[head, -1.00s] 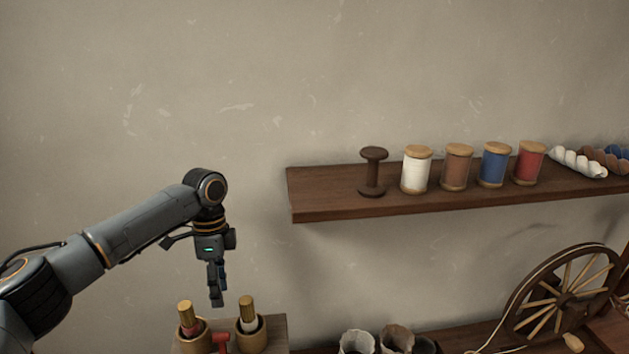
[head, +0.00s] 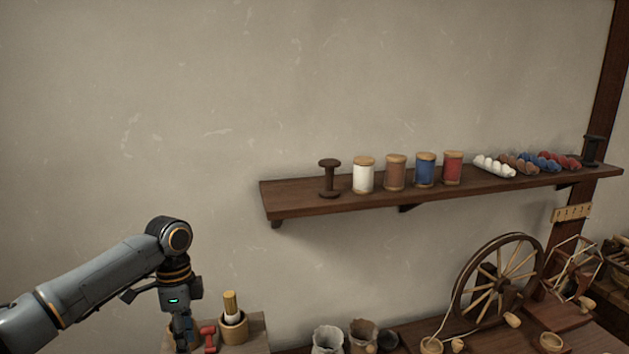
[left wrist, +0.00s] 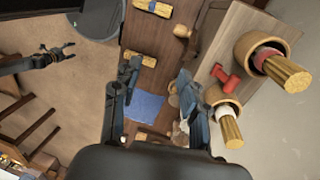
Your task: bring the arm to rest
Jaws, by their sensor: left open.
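My left gripper (head: 183,338) hangs pointing down at the lower left of the head view, its tips near the bottom edge. In the left wrist view its two fingers (left wrist: 157,97) are apart with nothing between them.
Beside my left gripper a wooden stand (left wrist: 235,42) holds two cups with gold-ended tools (left wrist: 284,72) (left wrist: 230,128) and a red piece (left wrist: 225,77). A wall shelf (head: 290,200) with spools is to the right, above a spinning wheel (head: 500,285).

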